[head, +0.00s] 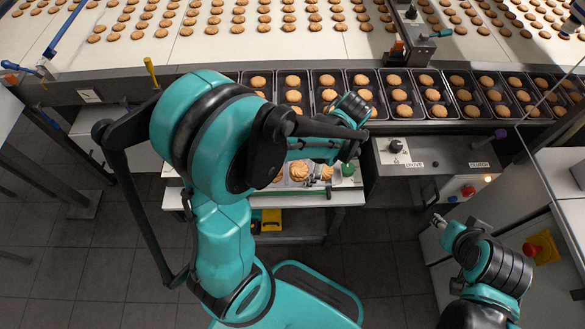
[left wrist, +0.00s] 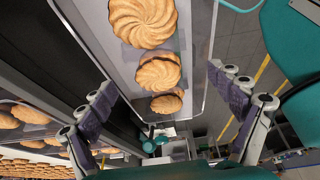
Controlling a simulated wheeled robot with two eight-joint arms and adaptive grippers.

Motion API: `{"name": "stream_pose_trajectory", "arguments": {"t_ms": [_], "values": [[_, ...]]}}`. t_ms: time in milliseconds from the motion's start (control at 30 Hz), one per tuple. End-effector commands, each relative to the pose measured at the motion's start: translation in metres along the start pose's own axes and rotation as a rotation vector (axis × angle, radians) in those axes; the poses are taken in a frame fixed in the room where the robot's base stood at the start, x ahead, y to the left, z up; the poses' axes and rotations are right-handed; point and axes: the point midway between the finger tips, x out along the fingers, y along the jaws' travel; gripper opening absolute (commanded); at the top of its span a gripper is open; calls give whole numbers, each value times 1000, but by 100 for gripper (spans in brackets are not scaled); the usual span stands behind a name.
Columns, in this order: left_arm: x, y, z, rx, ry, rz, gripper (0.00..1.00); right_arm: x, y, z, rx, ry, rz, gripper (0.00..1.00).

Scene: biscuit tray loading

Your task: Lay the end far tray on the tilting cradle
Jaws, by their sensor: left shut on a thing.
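In the left wrist view, a grey tray (left wrist: 196,58) with three swirl-topped biscuits lies between the fingers of my left gripper (left wrist: 162,86), which is shut on it. The fingers stand along its two long sides. In the head view my left gripper (head: 322,172) is mostly hidden by my own arm, and a few biscuits (head: 298,170) show beside it above a small light table. My right gripper (head: 440,221) is at the lower right, apart from the trays; its fingers are too small to read. I cannot clearly make out the tilting cradle.
Several dark trays (head: 448,97) of biscuits stand in a row along the conveyor (head: 250,45). A grey control panel (head: 445,153) with knobs stands right of the small table (head: 345,196). A cabinet with a red button (head: 533,249) is at the right. Tiled floor (head: 375,265) lies open between.

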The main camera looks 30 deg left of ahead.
Motion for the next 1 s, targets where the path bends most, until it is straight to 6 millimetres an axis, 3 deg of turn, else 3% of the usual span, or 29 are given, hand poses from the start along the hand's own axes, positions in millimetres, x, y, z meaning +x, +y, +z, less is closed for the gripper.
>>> {"name": "stream_pose_trajectory", "arguments": {"t_ms": [100,233,433,633,1000], "values": [[25,19,-10,-5,0,-3,63,10,0,7,0,0,0,40],[38,32,-17,-1,0,-1,63,14,0,10,0,0,0,40],[49,37,-18,2,0,0,63,18,0,13,0,0,0,40],[77,37,-5,2,0,0,63,31,0,22,0,0,0,40],[81,37,-4,2,0,0,63,33,0,23,0,0,0,40]]}}
